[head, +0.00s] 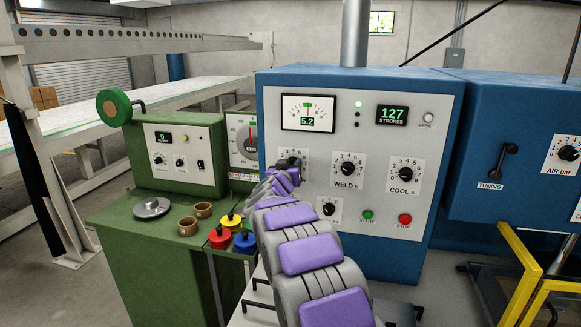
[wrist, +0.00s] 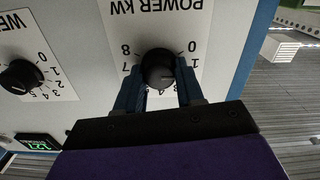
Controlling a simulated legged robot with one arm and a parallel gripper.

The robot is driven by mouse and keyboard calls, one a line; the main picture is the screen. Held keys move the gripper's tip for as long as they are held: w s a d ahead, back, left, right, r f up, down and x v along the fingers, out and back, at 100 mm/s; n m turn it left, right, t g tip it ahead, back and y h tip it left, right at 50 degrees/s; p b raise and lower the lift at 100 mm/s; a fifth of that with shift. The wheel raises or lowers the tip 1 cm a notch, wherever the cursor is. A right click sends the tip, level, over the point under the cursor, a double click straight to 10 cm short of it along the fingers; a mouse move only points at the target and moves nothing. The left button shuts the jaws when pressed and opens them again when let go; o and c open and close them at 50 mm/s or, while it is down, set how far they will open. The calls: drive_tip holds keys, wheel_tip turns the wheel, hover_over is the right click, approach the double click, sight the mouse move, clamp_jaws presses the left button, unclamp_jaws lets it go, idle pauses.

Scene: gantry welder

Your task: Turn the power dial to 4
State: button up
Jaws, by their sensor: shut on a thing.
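The power dial is a round black knob (wrist: 158,68) on a white plate marked POWER kW, upside down in the wrist view. My gripper (wrist: 160,88) is shut on it, with one blue finger on each side. A pale pointer mark on the knob faces right in the picture, toward the low-number side. The figure there is hidden by the right finger. 0 and 1 show at the right, 7 and 8 at the left. In the head view the power dial (head: 291,162) is mostly hidden behind my gripper and arm.
The WELD dial (head: 347,168) and COOL dial (head: 404,174) sit to the right on the same panel. Above is a meter (head: 308,112) reading 5.2. Below are green START (head: 368,215) and red STOP (head: 405,219) buttons. A green cabinet (head: 165,235) stands at the left.

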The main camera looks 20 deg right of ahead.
drive_tip(key=shift+d+f+m+b, duration=0.15)
drive_tip(key=shift+m+b, duration=0.4)
drive_tip(key=shift+m, duration=2.4)
drive_tip(key=shift+a+f+m+b, duration=0.15)
drive_tip(key=shift+m+b, duration=0.35)
drive_tip(key=shift+m, duration=2.4)
drive_tip(key=shift+d+f+m+b, duration=0.15)
drive_tip(key=shift+m+b, duration=0.4)
drive_tip(key=shift+m, duration=2.4)
drive_tip(key=shift+f, duration=0.1)
drive_tip(key=o, duration=1)
drive_tip(key=shift+o, duration=0.2)
drive_tip(key=shift+s+r, duration=0.1)
drive_tip(key=shift+r, duration=0.15)
drive_tip(key=shift+s, duration=0.1)
